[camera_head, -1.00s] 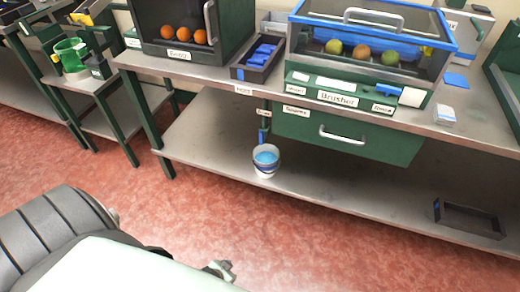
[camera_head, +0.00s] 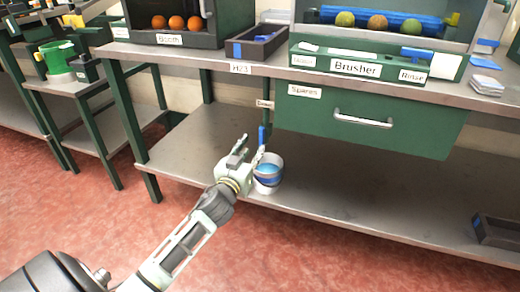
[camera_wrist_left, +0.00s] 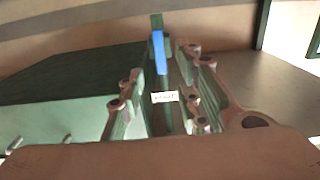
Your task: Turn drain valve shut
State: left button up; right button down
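The drain valve's blue handle (camera_head: 262,135) points down along a green pipe under the bench, beside a small label (camera_head: 265,104). In the left wrist view the blue handle (camera_wrist_left: 158,52) shows lengthwise between my finger lines, with the label (camera_wrist_left: 164,97) below it. My left gripper (camera_head: 249,152) is open and empty, close to the handle in the head view; I see no contact. Its two fingers (camera_wrist_left: 162,90) stand apart in the wrist view. A white and blue bucket (camera_head: 268,181) with blue contents stands below the valve, partly behind the gripper. My right gripper is not in view.
A green drawer (camera_head: 365,122) hangs right of the valve. The bench top (camera_head: 215,58) lies above and a lower shelf (camera_head: 330,205) below. A dark tray (camera_head: 497,232) is at the shelf's right. The lower shelf between bucket and tray is clear.

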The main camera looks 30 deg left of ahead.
aim_at(261, 136)
pick_arm(q)
jog(key=b+x, duration=0.1)
jog(key=x, duration=0.3)
jog(key=b+x, duration=0.1)
jog(key=x, duration=0.2)
jog(key=shift+w+r, duration=0.2)
jog(key=shift+w, duration=0.2)
jog(key=shift+c, duration=0.2)
grip_shut()
